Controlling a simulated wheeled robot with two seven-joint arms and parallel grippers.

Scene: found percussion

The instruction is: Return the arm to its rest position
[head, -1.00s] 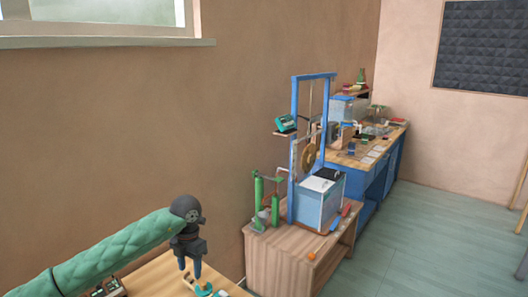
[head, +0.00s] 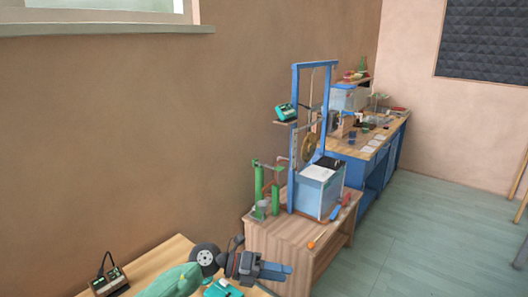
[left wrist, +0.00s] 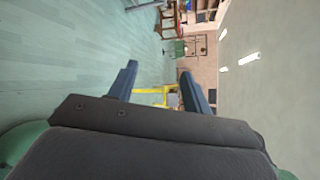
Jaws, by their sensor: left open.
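My left arm, in a green padded sleeve, comes in at the bottom of the head view. My right gripper is not in view.
A teal object (head: 222,289) lies on the near table (head: 160,262), partly hidden by my arm. A black box with a cable (head: 108,280) sits at its left. A wooden stand (head: 275,240) bears a blue frame (head: 294,140) and green cylinders (head: 275,198).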

